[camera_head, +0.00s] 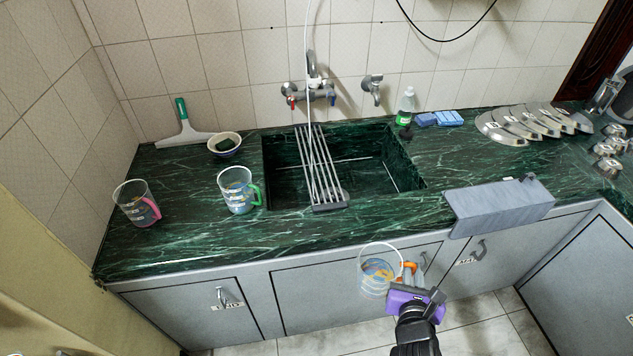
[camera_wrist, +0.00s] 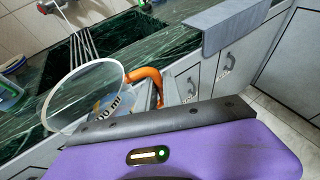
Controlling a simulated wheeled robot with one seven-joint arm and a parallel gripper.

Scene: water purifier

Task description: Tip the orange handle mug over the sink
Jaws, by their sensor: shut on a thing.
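The clear mug with the orange handle (camera_head: 377,270) is in front of the counter, before the grey cabinet doors. My gripper (camera_head: 411,272) is shut on its handle. In the wrist view the mug (camera_wrist: 88,98) shows its round rim and the orange handle close to my gripper (camera_wrist: 150,95); the mug looks roughly upright. Whether it holds anything is unclear. The green marble sink (camera_head: 370,172) is set in the counter, behind and above the mug in the head view. A metal rack (camera_head: 320,170) lies across the left part of the sink.
On the counter's left stand a green-handled mug (camera_head: 238,190) and a pink-handled mug (camera_head: 136,204). A bowl (camera_head: 225,145) and squeegee (camera_head: 183,130) are behind them. A grey cloth (camera_head: 497,205) hangs over the front edge, right of the sink.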

